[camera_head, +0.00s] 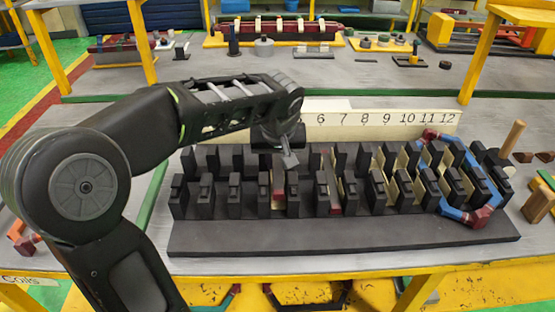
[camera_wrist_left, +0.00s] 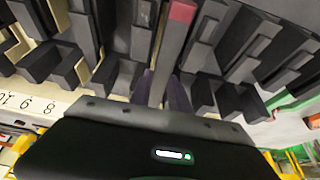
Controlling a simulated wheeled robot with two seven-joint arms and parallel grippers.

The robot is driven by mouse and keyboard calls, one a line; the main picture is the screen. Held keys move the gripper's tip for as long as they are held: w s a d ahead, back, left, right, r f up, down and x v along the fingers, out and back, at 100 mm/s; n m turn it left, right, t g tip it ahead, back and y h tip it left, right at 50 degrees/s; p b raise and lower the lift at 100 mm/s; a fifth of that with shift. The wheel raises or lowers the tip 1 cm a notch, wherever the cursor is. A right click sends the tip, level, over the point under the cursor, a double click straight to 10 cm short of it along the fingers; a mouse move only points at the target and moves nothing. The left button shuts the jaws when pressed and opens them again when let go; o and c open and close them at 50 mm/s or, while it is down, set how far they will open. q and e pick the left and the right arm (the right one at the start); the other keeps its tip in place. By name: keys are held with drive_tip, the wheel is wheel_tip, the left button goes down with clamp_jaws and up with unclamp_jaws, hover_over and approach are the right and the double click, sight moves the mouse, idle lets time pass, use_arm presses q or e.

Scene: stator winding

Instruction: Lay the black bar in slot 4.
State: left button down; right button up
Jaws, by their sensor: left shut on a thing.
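The black stator block (camera_head: 350,238) lies along the table, with two rows of dark teeth and slots between them. My left gripper (camera_head: 281,141) is over its left half, shut on the black bar (camera_head: 290,160). The bar looks dark grey and tilted, with its lower end near the teeth. In the left wrist view a long grey bar (camera_wrist_left: 171,50) runs up from the fingers (camera_wrist_left: 166,92) between teeth. My arm hides the lower slot numbers. The right gripper is out of view.
A white number board (camera_head: 370,118) stands behind the block, with 6 to 12 readable. Blue and red coil parts (camera_head: 452,212) wrap the block's right end. A wooden peg (camera_head: 514,137) stands at the right. Other tables with parts are behind.

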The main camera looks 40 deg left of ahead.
use_arm(q)
drive_tip(key=shift+f+b, duration=0.9)
drive_tip(key=shift+f, duration=0.2)
drive_tip(key=shift+f+b, duration=0.35)
drive_tip(key=c, duration=1.1)
unclamp_jaws()
drive_tip(key=shift+c, duration=0.2)
drive_tip(key=shift+r, duration=0.1)
drive_tip(key=shift+r+p, duration=0.5)
drive_tip(key=shift+r, duration=0.2)
drive_tip(key=shift+r, duration=0.1)
